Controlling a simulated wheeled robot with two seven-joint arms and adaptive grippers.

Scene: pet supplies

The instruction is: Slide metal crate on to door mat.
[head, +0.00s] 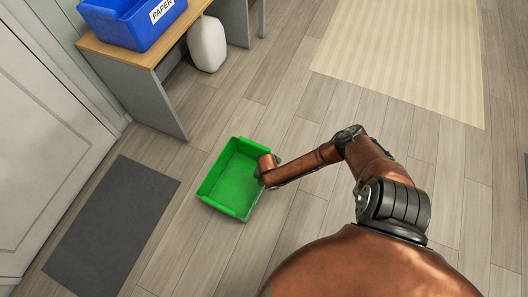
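A green open-topped crate (232,184) stands on the wood-plank floor and looks empty. Its colour is plain green, and I see no bare metal on it. A dark grey door mat (112,232) lies flat to its left, in front of the white door. A strip of bare floor separates crate and mat. My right gripper (266,172) is at the crate's right side, close to or touching its wall. Its fingers are too small and hidden to read. My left gripper is not in view.
A wooden-topped bench (147,52) with grey sides stands at the upper left, holding a blue paper bin (130,20). A white container (208,45) stands on the floor beside it. A cream striped rug (403,52) lies at the upper right. The floor between crate and mat is clear.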

